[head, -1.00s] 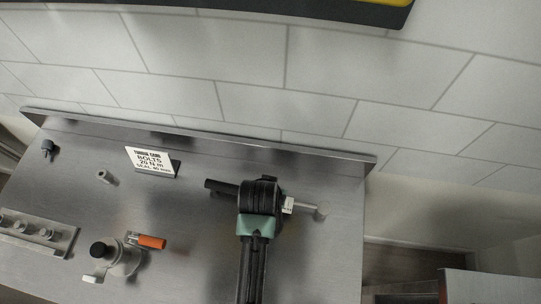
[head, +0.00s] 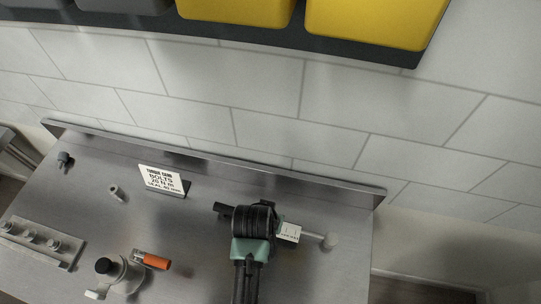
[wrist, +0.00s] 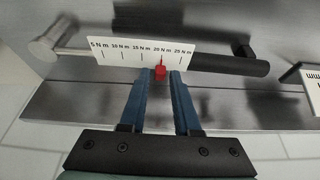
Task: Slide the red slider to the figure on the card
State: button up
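The torque wrench lies on the steel bench, with its black handle (wrist: 230,66) at right in the wrist view and its round metal head (wrist: 44,48) at left. Its white scale plate (wrist: 118,52) runs from 5 to 25 N m. The red slider (wrist: 160,73) sits at the plate's lower edge, below the 20 N m label. My gripper (wrist: 159,76) has one finger on each side of the slider, with small gaps showing. The card (head: 163,179) stands left of the wrench in the head view; its bolts line reads 20 N m. The gripper's fingertips are hidden there.
In the head view, a metal fixture with an orange-handled part (head: 152,261) stands at lower left, near a rail with several bolts (head: 36,242). A raised steel edge (head: 215,158) runs along the bench back. Yellow bins (head: 375,28) hang above.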

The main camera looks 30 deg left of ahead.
jog(key=shift+o, duration=0.9)
jog(key=shift+r, duration=0.1)
jog(key=b+v, duration=0.1)
jog(key=v, duration=1.1)
jog(key=shift+s+r, duration=0.3)
